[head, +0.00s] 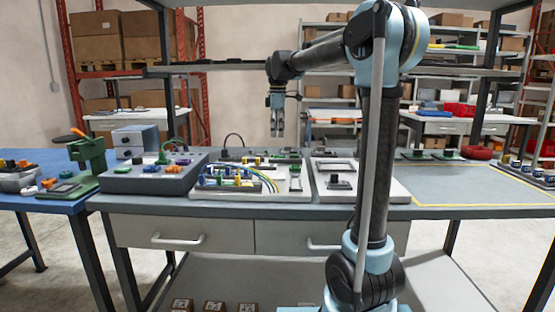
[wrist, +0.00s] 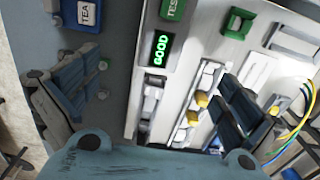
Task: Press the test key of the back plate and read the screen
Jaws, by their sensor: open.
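In the wrist view a light plate (wrist: 129,120) carries a small dark screen (wrist: 160,48) that reads GOOD in green letters, turned sideways. A green key marked TEST (wrist: 173,8) sits beside the screen, partly cut off by the top edge. My gripper (wrist: 158,78) is open, one finger on each side of the screen in this view, with nothing between them. In the head view my gripper (head: 277,134) points down above the rear of the bench, apart from the devices below. The screen's text cannot be read in the head view.
Another green key (wrist: 237,23) lies right of the screen. A board with coloured wires (head: 245,181) and a grey box with knobs (head: 155,174) stand on the bench. A white plate (head: 392,188) lies to the right. The yellow-edged mat (head: 480,185) is mostly clear.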

